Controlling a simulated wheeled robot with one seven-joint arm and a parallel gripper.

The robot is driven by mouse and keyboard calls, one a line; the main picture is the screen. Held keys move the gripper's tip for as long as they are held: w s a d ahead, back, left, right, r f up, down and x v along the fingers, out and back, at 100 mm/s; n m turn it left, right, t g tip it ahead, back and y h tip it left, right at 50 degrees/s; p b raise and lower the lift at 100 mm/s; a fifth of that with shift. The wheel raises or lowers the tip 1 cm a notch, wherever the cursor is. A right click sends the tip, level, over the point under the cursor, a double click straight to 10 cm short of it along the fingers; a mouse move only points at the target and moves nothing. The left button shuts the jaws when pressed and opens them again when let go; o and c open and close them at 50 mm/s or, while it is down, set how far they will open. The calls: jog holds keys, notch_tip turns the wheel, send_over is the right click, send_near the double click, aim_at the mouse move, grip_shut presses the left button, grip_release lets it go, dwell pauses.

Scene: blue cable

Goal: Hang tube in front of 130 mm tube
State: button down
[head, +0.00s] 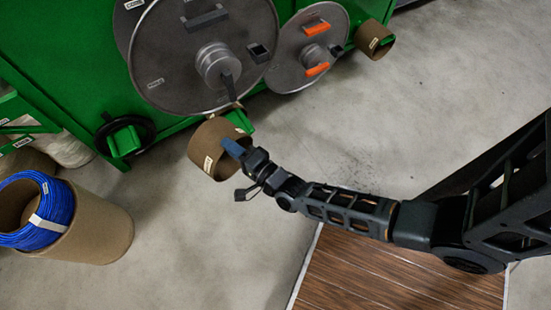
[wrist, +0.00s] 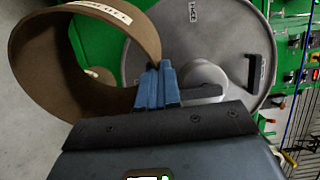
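A short, wide brown cardboard tube (head: 206,160) with a white label is at my gripper, near the bottom of the large grey reel. It fills the upper left of the wrist view (wrist: 145,30), open end showing. My gripper (head: 234,148) has its blue fingers at the tube's wall; in the wrist view the fingers (wrist: 157,84) are close together with the wall's edge between them. A green peg (head: 239,121) shows just behind the tube; I cannot tell whether they touch. Another brown tube (head: 374,40) sits at the machine's right end. I cannot read any label as 130 mm.
A green machine (head: 60,40) carries the large grey reel (head: 170,70) and a smaller one (head: 290,50) with orange blocks. A black ring (head: 148,128) hangs on a green peg at left. A blue cable coil (head: 50,225) rests on a large cardboard cylinder (head: 100,230). Floor is clear at right.

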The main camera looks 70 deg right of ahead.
jog(key=s+d+f+m+g+h+b, duration=0.1)
jog(key=s+f+h+b, duration=0.15)
jog(key=f+b, duration=0.45)
jog(key=s+d+f+m+g+h+b, duration=0.15)
jog(key=s+f+b, duration=0.25)
jog(key=f, duration=0.4)
jog(key=s+d+f+m+h+b, duration=0.1)
jog(key=s+d+f+b, duration=0.1)
jog(key=s+f+b, duration=0.35)
jog(key=f+b+x, duration=0.2)
jog(key=b+x, duration=0.4)
jog(key=x, duration=1.7)
jog(key=shift+w+f, duration=0.3)
jog(key=shift+f, duration=0.1)
dwell(0.7)
jog(key=shift+x, duration=1.05)
dwell(1.5)
